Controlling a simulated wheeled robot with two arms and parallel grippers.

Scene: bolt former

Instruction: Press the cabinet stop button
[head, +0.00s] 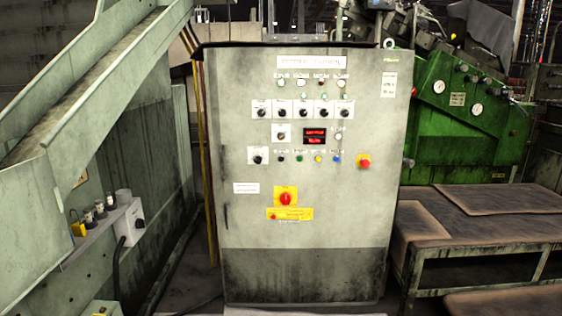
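The grey control cabinet (240,215) stands upright in the middle of the head view, its front facing me. A row of small black, green, yellow and blue buttons (318,158) runs above that. The panel lettering is too blurred to read. Neither of my grippers is in view, and nothing covers the cabinet front.
A sloping metal conveyor chute (95,85) fills the left side, with a small switch box (130,222) on the machine below it. A green machine with gauges (455,125) stands behind at the right. A low brown-topped table (480,212) is right of the cabinet.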

